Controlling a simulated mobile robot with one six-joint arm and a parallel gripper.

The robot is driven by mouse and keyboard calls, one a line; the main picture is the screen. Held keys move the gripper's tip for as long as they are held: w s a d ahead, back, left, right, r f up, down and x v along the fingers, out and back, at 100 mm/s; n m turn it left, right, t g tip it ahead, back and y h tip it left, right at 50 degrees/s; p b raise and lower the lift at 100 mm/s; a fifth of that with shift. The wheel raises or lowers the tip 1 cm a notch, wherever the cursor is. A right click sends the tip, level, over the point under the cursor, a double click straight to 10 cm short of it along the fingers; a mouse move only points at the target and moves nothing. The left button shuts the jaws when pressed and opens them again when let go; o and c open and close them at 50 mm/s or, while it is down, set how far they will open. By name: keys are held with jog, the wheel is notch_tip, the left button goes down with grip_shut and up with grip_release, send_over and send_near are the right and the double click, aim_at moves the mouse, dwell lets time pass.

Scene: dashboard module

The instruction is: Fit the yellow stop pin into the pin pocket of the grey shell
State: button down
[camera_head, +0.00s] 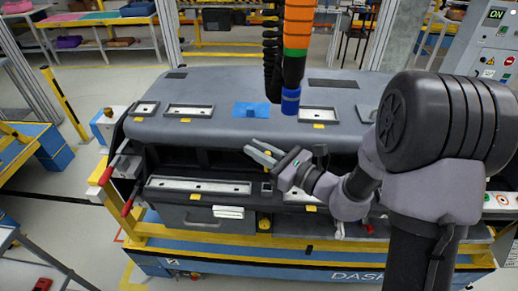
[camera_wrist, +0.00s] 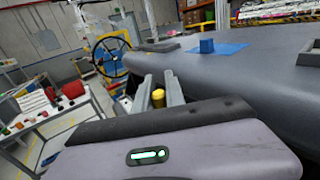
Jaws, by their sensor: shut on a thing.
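My gripper (camera_head: 262,153) is in front of the grey shell (camera_head: 222,84), at about the height of the gap below its top. In the wrist view my gripper (camera_wrist: 160,90) has its two grey fingers on either side of the yellow stop pin (camera_wrist: 158,98) and is shut on it. Only the pin's rounded yellow end shows; the rest is hidden. The shell (camera_wrist: 250,85) also fills the right of the wrist view, apart from the fingers. I cannot tell which recess is the pin pocket.
A blue mat (camera_head: 250,110) lies on the shell's top, between framed openings. An orange and black hanging tool (camera_head: 298,45) comes down over the shell, close behind my arm. Red-handled clamps (camera_head: 118,165) stand at the left. A yellow and blue cart (camera_head: 230,260) carries the module.

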jog(key=shift+d+f+b, duration=0.15)
jog(key=shift+f+b, duration=2.5)
jog(key=shift+f, duration=0.25)
jog(key=shift+f+b, duration=1.9)
jog(key=shift+f, duration=0.1)
jog(key=c, duration=1.3)
grip_release()
jog(key=p+v, duration=0.2)
jog(key=v, duration=1.5)
jog(key=shift+s+d, duration=0.1)
jog(key=shift+d, duration=0.05)
